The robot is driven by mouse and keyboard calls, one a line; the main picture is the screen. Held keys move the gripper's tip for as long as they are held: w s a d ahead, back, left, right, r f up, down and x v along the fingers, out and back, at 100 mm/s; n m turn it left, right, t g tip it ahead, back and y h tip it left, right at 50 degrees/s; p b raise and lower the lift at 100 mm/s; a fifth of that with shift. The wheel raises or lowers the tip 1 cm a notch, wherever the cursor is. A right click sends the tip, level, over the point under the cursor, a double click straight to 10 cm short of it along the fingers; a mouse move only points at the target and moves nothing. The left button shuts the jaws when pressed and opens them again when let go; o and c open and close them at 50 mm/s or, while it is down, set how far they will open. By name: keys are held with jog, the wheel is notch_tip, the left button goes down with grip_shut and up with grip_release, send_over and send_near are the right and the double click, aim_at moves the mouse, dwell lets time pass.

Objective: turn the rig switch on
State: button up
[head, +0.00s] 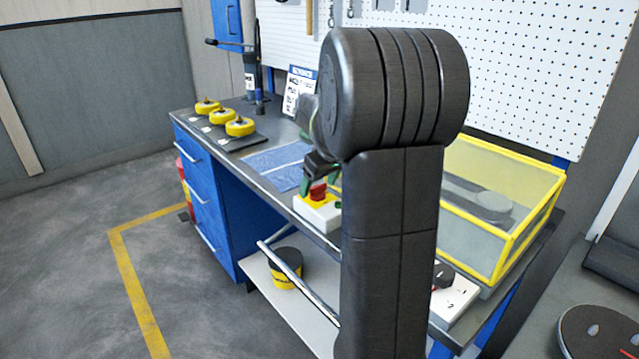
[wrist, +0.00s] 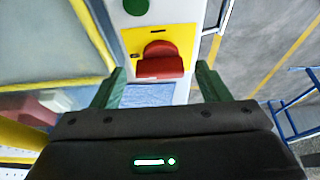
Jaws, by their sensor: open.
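A white switch box (head: 314,212) with a yellow plate and a red knob (head: 318,191) sits near the bench's front edge. In the wrist view, the red knob (wrist: 160,62) stands on the yellow plate (wrist: 183,34), with a green button (wrist: 136,7) above it. My gripper (head: 320,178) is open just above the box, partly hidden behind my arm. In the wrist view, its green fingers (wrist: 158,84) lie left and right of the red knob, with gaps visible. I cannot tell whether they touch it.
A yellow-framed clear enclosure (head: 505,195) stands right on the bench. A white panel (head: 455,296) with a black knob (head: 444,274) is below it.

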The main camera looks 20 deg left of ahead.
jog(key=c, duration=1)
